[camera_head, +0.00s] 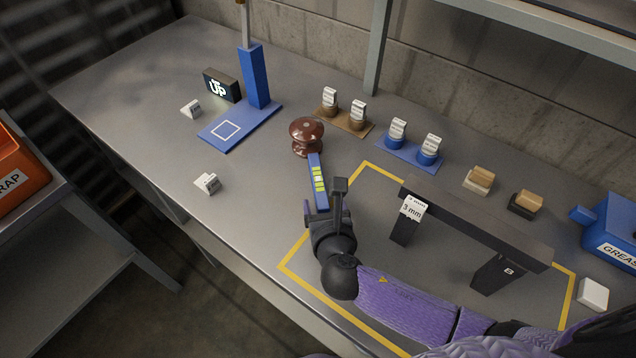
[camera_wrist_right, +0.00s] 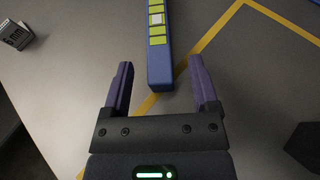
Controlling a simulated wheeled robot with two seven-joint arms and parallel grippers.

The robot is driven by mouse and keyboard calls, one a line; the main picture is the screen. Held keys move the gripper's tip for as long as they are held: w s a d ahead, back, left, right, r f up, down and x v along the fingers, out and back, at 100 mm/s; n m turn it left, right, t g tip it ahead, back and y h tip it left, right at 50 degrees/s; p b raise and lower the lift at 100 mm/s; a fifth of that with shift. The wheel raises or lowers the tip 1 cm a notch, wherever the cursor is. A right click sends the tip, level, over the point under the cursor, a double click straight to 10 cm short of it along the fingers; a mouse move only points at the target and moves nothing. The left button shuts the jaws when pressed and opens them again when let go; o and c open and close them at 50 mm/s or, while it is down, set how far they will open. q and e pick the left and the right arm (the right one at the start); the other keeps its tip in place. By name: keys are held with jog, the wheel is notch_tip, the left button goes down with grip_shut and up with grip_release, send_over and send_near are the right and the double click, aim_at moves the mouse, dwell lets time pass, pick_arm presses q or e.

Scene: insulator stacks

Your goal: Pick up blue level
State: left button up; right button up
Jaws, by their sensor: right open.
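The blue level (camera_head: 318,181) is a slim blue bar with yellow-green windows. It lies on the grey table just beyond my right gripper (camera_head: 327,205). In the right wrist view the level (camera_wrist_right: 159,60) points lengthwise toward the gripper, and its near end lies between the open fingers (camera_wrist_right: 160,85). The fingers show gaps on both sides of the bar, and no contact is visible. In the head view the gripper and wrist hide part of the level's near end. My left gripper is not in view.
A brown insulator (camera_head: 306,136) stands just behind the level's far end. A blue stand (camera_head: 254,82) is at the back left. A dark raised beam (camera_head: 470,222) stands to the right inside a yellow taped outline (camera_head: 292,262). The left table area is mostly clear.

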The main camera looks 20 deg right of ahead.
jog(key=shift+x, duration=0.9)
jog(key=shift+w+f+b, duration=0.2)
jog(key=shift+b, duration=0.1)
jog(key=shift+r, duration=0.1)
jog(key=c, duration=0.9)
grip_shut()
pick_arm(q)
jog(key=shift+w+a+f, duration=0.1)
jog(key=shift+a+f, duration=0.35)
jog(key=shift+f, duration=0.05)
